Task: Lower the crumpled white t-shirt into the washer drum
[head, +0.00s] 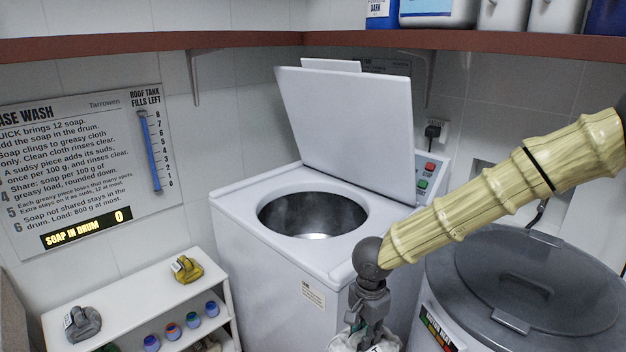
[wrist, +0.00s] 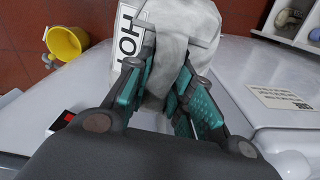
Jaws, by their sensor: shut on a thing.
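The crumpled white t-shirt (wrist: 185,25) hangs in my gripper (wrist: 165,85), whose teal-padded fingers are shut on it; a tag on it reads "HOT". In the head view my gripper (head: 372,312) points down in front of the washer's right front corner, and only the top of the t-shirt (head: 352,342) shows at the bottom edge. The white washer (head: 270,255) has its lid (head: 345,125) raised. Its round drum opening (head: 313,212) looks empty where I can see in. My gripper and the t-shirt are outside the drum, below the washer's top.
A grey-lidded machine (head: 535,275) stands right of the washer. A low white shelf (head: 140,300) at left holds a grey cloth (head: 82,322), a yellow cloth (head: 186,268) and several small jars. A yellow bucket (wrist: 68,38) stands on the red floor. A sign (head: 90,165) reads soap in drum 0.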

